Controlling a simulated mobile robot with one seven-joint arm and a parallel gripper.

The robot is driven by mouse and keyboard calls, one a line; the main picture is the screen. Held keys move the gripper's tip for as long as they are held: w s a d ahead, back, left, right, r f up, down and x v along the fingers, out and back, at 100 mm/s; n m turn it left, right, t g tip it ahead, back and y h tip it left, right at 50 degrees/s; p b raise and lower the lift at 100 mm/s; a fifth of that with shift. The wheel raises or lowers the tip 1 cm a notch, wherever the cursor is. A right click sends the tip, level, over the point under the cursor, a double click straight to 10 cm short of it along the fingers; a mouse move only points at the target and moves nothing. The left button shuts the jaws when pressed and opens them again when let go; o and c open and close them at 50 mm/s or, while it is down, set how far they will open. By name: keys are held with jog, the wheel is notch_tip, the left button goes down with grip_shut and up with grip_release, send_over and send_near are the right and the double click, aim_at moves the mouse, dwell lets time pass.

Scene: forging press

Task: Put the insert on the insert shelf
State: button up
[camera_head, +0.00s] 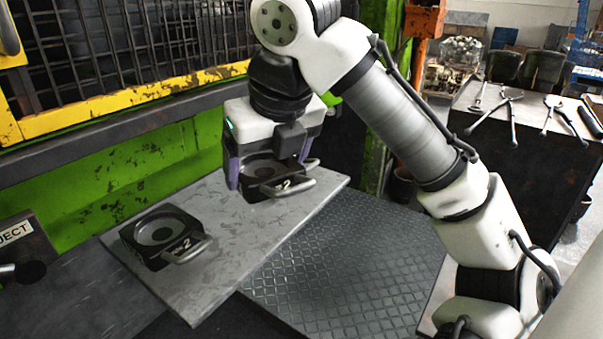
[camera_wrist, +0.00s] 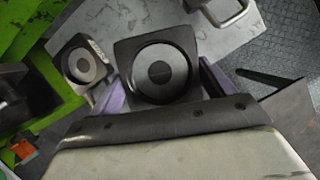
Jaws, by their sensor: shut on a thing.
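My gripper (camera_head: 270,165) points down and is shut on a dark square insert (camera_head: 262,191) with a round recess, a "2" label and a metal handle. In the wrist view the held insert (camera_wrist: 160,72) sits between my purple fingers. It is over the grey insert shelf (camera_head: 228,226); whether it touches is unclear. Another insert (camera_head: 148,242) stands on the shelf's left end, handle to the right; its handle (camera_wrist: 228,14) tops the wrist view. A further insert (camera_wrist: 82,66) shows beside the held one; in the head view mostly its handle (camera_head: 311,163) shows behind my gripper.
The green press (camera_head: 110,180) with its yellow-framed guard (camera_head: 130,97) stands behind the shelf. Patterned floor plate (camera_head: 345,265) lies in front. A dark bench (camera_head: 530,145) with tongs is at right. Bare shelf shows between the left insert and my gripper.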

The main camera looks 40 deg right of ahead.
send_near(226, 198)
jog(key=w+r, duration=0.2)
jog(key=shift+d+f, duration=0.1)
jog(key=shift+f, duration=1.45)
jog(key=shift+d+f, duration=0.15)
jog(key=shift+f, duration=1.35)
jog(key=shift+w+a+f, duration=0.15)
jog(key=shift+w+f, duration=0.1)
jog(key=shift+f, duration=0.35)
jog(key=shift+f, duration=0.1)
jog(key=o, duration=2)
jog(key=shift+s+f, duration=0.1)
jog(key=shift+c, duration=0.2)
jog(key=p+v, duration=0.1)
jog(key=v, duration=1.1)
